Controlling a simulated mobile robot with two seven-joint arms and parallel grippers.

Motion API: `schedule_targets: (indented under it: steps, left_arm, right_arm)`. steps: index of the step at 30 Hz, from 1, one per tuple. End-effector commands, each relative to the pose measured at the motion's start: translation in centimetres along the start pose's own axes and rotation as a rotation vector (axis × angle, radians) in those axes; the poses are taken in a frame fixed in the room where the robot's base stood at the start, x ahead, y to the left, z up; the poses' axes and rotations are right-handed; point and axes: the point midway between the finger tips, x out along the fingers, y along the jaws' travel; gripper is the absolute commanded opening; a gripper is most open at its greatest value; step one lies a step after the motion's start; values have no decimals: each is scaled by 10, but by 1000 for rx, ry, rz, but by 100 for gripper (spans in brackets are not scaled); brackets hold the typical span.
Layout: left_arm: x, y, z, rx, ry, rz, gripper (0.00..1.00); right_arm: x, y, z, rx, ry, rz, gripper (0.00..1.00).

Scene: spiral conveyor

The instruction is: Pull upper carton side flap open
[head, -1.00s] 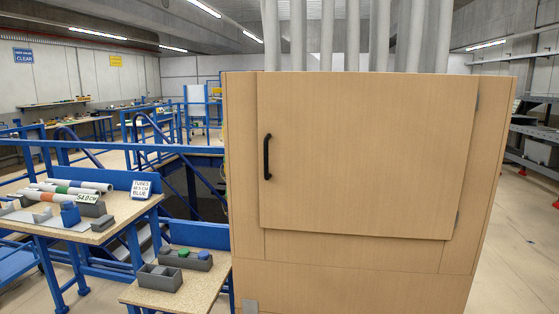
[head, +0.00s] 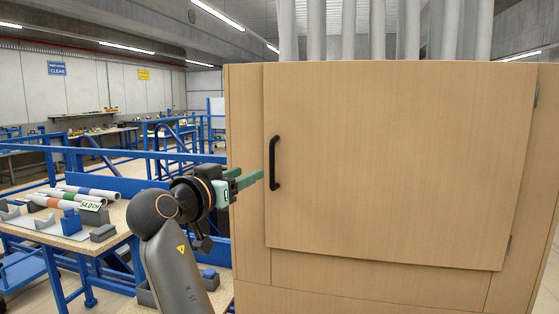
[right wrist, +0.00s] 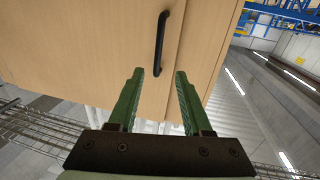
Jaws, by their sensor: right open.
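A light wooden cabinet (head: 245,120) with a large hinged door (head: 400,150) stands in front of me; no carton flap is visible. The door is shut, with hinges on its right edge. A black vertical bar handle (head: 273,163) is near its left edge. My right gripper (head: 250,177), with green fingers, is open at the handle's left side. In the right wrist view the handle (right wrist: 160,42) shows just beyond and between the two open fingertips (right wrist: 158,74). I cannot tell whether a finger touches it. My left gripper is not in view.
Grey pipes (head: 348,30) rise behind the cabinet top. At left, a blue-framed workbench (head: 70,235) holds tubes and grey blocks. Blue railings (head: 110,153) run behind it. A lower bench is partly hidden behind my right arm.

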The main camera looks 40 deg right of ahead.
Motion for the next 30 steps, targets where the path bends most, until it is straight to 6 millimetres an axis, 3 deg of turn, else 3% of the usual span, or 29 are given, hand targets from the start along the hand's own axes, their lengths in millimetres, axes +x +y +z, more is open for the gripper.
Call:
schedule_targets:
  steps: [5,21,30]
  left_arm:
    - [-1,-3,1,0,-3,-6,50]
    - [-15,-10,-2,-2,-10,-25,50]
    - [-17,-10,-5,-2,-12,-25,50]
  right_arm:
    - [-1,3,-12,26,0,14,50]
    - [97,5,-13,22,1,14,50]
    - [118,4,-12,24,2,11,50]
